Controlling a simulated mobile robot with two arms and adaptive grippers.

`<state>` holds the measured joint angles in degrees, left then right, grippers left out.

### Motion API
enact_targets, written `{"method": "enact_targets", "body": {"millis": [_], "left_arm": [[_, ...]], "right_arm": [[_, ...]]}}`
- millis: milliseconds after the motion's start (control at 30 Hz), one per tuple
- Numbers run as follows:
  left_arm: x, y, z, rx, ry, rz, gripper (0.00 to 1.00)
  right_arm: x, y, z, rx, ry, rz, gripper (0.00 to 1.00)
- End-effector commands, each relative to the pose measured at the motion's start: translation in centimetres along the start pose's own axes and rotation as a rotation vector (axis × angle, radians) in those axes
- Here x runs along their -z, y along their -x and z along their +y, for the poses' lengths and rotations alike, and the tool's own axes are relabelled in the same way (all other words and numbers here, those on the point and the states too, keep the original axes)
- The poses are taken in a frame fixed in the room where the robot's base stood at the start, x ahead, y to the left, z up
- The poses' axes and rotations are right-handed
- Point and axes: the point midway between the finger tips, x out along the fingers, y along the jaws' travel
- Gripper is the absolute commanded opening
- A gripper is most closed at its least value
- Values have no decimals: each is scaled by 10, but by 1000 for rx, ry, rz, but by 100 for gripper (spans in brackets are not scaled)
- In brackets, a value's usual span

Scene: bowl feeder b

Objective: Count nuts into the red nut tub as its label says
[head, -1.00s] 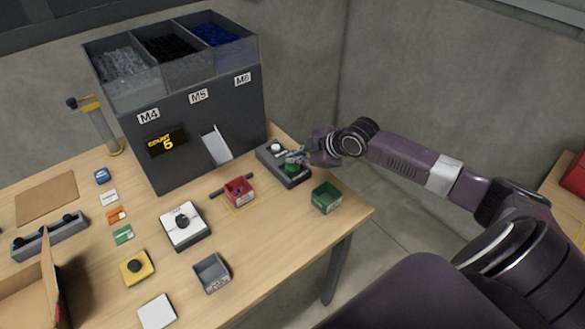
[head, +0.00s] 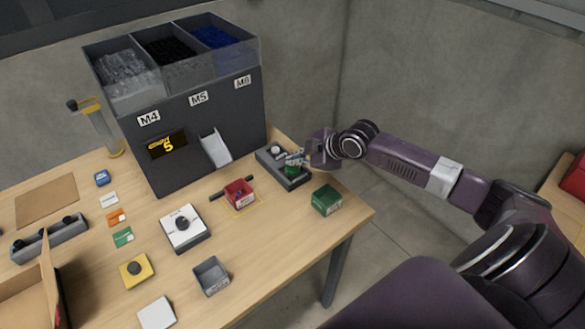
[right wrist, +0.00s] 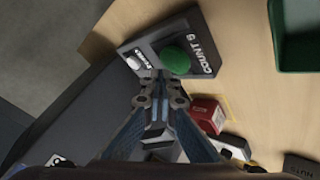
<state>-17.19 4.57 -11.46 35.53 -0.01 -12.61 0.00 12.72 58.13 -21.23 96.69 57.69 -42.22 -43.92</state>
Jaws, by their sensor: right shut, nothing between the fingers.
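The red nut tub (head: 238,194) stands upright in a yellow outlined square below the feeder's chute (head: 216,148). Its label and contents are too small to read. It also shows in the right wrist view (right wrist: 207,113). The grey feeder (head: 190,125) has bins marked M4, M5 and M6 and a small yellow-lit count display (head: 168,144). My right gripper (head: 292,159) is shut and empty at the grey button box (head: 270,164). In the right wrist view its fingertips (right wrist: 158,78) are beside the green button (right wrist: 175,60), between it and the white button (right wrist: 133,63); contact is unclear.
A green tub (head: 326,200) stands right of the red one, and a grey tub (head: 211,275) stands near the front. A white dial box (head: 184,228) and a yellow box with a black knob (head: 136,269) are on the left. Clear tabletop lies between them.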

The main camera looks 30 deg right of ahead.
Motion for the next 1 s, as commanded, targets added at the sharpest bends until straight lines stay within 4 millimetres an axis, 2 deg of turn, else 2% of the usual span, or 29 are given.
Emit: {"method": "enact_targets", "body": {"millis": [1000], "left_arm": [[0,-2,0,0,0,0,40]], "right_arm": [[-5,-7,-5,0,0,0,0]]}}
